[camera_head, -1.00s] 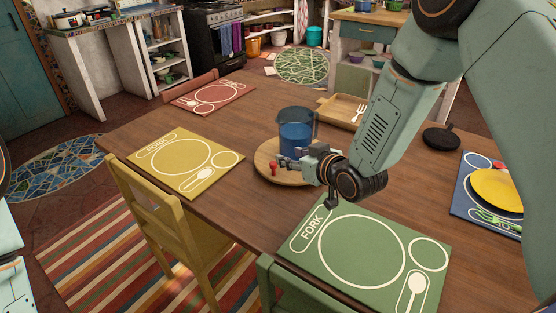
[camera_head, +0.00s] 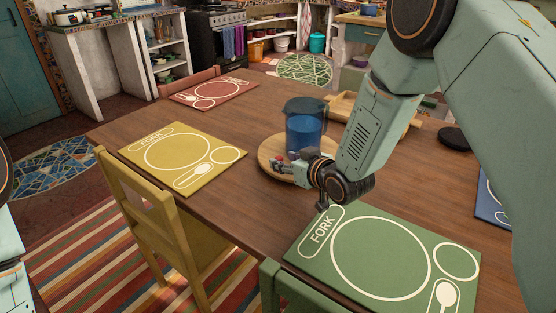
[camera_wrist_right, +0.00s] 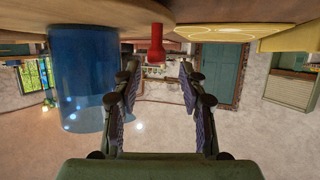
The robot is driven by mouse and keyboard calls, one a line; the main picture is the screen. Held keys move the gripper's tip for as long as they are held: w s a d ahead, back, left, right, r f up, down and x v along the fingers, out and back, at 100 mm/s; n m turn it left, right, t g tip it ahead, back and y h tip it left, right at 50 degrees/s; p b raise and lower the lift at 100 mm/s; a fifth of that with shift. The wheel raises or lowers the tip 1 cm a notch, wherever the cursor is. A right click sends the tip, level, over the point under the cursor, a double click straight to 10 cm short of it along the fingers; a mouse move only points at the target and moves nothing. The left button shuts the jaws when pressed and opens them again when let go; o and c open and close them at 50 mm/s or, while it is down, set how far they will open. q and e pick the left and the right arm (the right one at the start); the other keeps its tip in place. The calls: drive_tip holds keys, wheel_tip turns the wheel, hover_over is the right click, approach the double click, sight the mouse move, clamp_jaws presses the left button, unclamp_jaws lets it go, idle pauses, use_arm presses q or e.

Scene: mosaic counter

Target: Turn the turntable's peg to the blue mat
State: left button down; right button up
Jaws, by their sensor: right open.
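The round wooden turntable (camera_head: 266,150) sits on the table with a blue pitcher (camera_head: 305,132) standing on it. Its red peg (camera_head: 280,157) is on the near-left rim, mostly hidden by my right gripper (camera_head: 284,166). In the right wrist view, which is upside down, the red peg (camera_wrist_right: 157,45) shows in the gap between the two spread fingers (camera_wrist_right: 159,78). That gripper is open and does not grip it. The blue mat (camera_head: 490,200) lies at the right edge, largely hidden by my right arm. My left gripper is out of view.
A green mat (camera_head: 300,255) lies in front, a yellow mat (camera_head: 205,182) left and a red mat (camera_head: 235,83) at the far-left end. A wooden tray (camera_head: 340,105) and a dark round item (camera_head: 455,138) lie beyond the turntable. The pitcher stands close to my gripper.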

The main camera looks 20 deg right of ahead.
sight(279, 157)
drive_tip(key=w+f, duration=0.2)
drive_tip(key=shift+w+d, duration=0.2)
drive_tip(key=shift+w, duration=0.15)
drive_tip(key=shift+w+a+f+b, duration=0.15)
drive_tip(key=shift+w+a+b, duration=0.2)
drive_tip(key=shift+w+a, duration=0.35)
drive_tip(key=shift+a, duration=0.15)
drive_tip(key=shift+s+d+r, duration=0.15)
drive_tip(key=shift+d+r, duration=0.1)
drive_tip(key=shift+d, duration=0.15)
drive_tip(key=shift+d+f, duration=0.15)
drive_tip(key=shift+w+f, duration=0.1)
drive_tip(key=shift+w, duration=0.15)
drive_tip(key=shift+c, duration=0.8)
drive_tip(key=shift+a, duration=0.4)
drive_tip(key=shift+c, duration=1.4)
drive_tip(key=shift+s+d, duration=0.15)
drive_tip(key=shift+d, duration=0.05)
drive_tip(key=c, duration=0.3)
drive_tip(key=shift+d, duration=0.1)
clamp_jaws()
drive_tip(key=shift+a, duration=0.2)
drive_tip(key=shift+d, duration=0.1)
